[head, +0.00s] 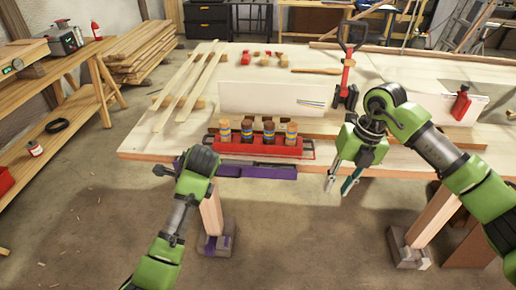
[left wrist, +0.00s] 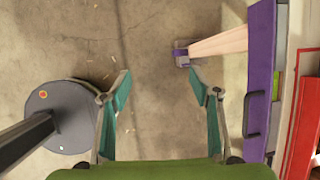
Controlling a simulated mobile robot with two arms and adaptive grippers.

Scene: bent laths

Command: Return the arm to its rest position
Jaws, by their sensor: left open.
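My left arm (head: 180,210) comes in from the lower left of the head view, its wrist bent beside the front edge of the workbench (head: 150,145). Its fingers are not clear there. In the left wrist view my left gripper (left wrist: 163,95) is open and empty, its two teal fingers wide apart above the bare floor. My right gripper (head: 338,192) hangs at the bench's front edge, pointing down. Its teal fingers are apart with nothing visible between them. Pale laths (head: 185,90) lie on the bench's left part.
A wooden leg (head: 211,212) is below.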

